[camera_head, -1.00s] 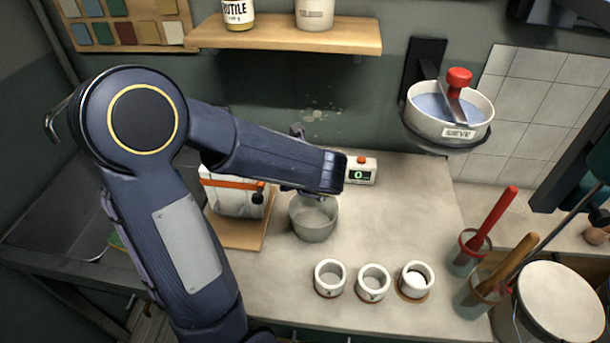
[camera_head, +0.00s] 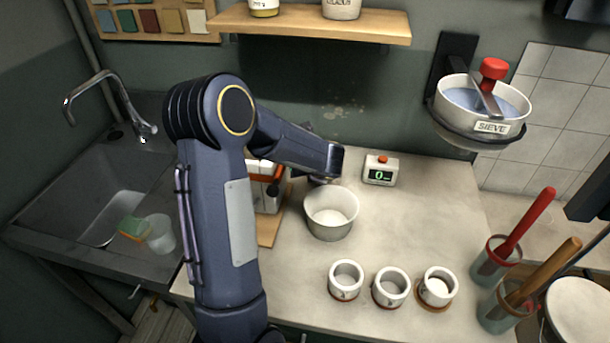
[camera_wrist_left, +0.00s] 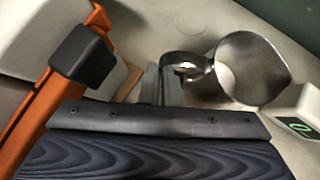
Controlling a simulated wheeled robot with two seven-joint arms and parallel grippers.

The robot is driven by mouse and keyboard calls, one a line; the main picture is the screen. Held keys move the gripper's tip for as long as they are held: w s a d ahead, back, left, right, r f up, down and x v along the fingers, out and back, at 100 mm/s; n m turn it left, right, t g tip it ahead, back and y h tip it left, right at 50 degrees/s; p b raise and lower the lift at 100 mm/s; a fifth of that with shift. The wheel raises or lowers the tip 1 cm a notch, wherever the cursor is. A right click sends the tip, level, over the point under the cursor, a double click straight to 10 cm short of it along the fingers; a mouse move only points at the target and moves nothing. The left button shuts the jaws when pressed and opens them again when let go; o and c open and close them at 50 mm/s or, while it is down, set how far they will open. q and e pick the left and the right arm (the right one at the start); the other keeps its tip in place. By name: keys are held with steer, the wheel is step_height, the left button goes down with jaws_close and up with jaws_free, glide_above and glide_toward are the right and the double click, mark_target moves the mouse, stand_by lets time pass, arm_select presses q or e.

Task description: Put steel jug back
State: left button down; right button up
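The steel jug (camera_wrist_left: 250,68) shows in the left wrist view, its round mouth facing the camera and its spout toward the right. Its strap handle (camera_wrist_left: 190,60) points left toward my left gripper (camera_wrist_left: 161,82). The two fingers are close together with the outer end of the handle between them, and they look shut on it. In the head view my left gripper (camera_head: 325,178) is over the counter behind the pale bowl. My arm hides most or all of the jug there, so I cannot tell its support. My right gripper is not in view.
The pale bowl (camera_head: 330,212) stands in front of the gripper, and a timer (camera_head: 380,171) is to its right. A white device with an orange lever (camera_head: 264,172) stands left. Several small cups, including one (camera_head: 390,288), line the front. A sieve (camera_head: 480,105) hangs right.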

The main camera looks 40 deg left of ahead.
arm_select(q)
steer(key=shift+f, duration=0.9)
steer(key=shift+r, duration=0.2)
steer(key=shift+f, duration=0.15)
steer(key=c, duration=1.6)
jaws_free()
